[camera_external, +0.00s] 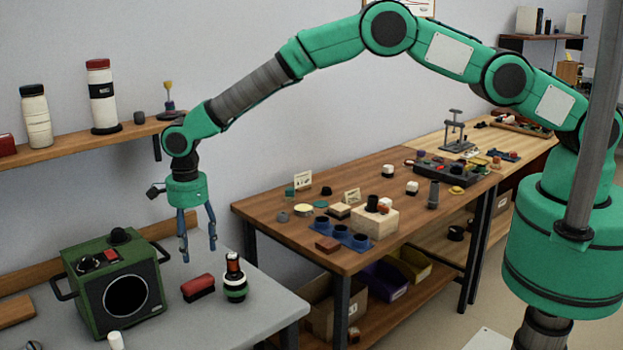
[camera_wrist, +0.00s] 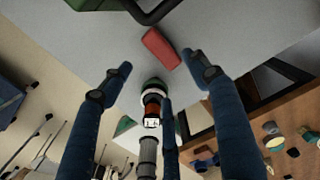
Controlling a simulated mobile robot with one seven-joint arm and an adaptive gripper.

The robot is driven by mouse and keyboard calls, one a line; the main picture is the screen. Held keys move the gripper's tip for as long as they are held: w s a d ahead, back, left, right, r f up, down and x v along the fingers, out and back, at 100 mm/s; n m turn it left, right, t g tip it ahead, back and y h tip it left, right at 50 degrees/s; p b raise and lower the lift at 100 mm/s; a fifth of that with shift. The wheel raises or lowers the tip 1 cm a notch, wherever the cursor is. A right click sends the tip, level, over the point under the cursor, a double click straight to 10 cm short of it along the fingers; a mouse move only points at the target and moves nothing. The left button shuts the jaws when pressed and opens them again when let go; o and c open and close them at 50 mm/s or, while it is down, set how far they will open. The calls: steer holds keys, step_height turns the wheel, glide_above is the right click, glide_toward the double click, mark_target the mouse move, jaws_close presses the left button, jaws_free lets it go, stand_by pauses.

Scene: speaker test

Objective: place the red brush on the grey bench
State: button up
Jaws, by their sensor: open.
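The red brush (camera_external: 198,287) lies on the grey bench (camera_external: 190,328), between the green speaker box and a dark bottle with green and white bands. It also shows in the wrist view (camera_wrist: 160,48), on the pale bench top (camera_wrist: 225,30). My gripper (camera_external: 198,255) hangs with its fingers pointing down above the bench, over the brush. Its fingers are apart with nothing between them, and the brush is clear of the tips. In the wrist view the blue fingers (camera_wrist: 158,70) spread to either side, with the brush beyond the tips.
The green speaker box (camera_external: 115,283) stands left of the brush. The banded bottle (camera_external: 235,283) stands close on its right, near the bench's right side. A small white cylinder (camera_external: 116,341) is at the front. A wooden table (camera_external: 290,235) with many small objects is behind right.

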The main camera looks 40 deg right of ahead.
steer(key=w+d+r+n+t, duration=0.1)
steer(key=w+d+r+n, duration=0.15)
steer(key=d+r, duration=0.8)
steer(key=w+d+r+n, duration=0.1)
steer(key=w+d+r, duration=0.2)
steer(key=d+r, duration=0.7)
steer(key=s+d+r+n+t+y, duration=0.1)
steer(key=s+d+r+n, duration=0.35)
steer(key=d+r, duration=0.85)
steer(key=s+d+r+n+t, duration=0.1)
steer(key=s+d+r+n, duration=0.1)
steer(key=s+d+r, duration=0.85)
steer(key=s+d+r+n+t, duration=0.1)
steer(key=s+d+r+n, duration=0.15)
steer(key=s+d, duration=0.65)
steer(key=s+d+r+n+t, duration=0.15)
steer(key=s+d+r, duration=0.35)
steer(key=d, duration=0.6)
steer(key=s+d+f+n, duration=0.1)
steer(key=s+d+f, duration=0.1)
steer(key=s, duration=0.5)
steer(key=s+d+f+n+h, duration=0.1)
steer(key=s+d+f+n, duration=0.1)
steer(key=s, duration=0.5)
steer(key=shift+d+f, duration=0.7)
steer(key=shift+d, duration=0.2)
steer(key=shift+f, duration=0.1)
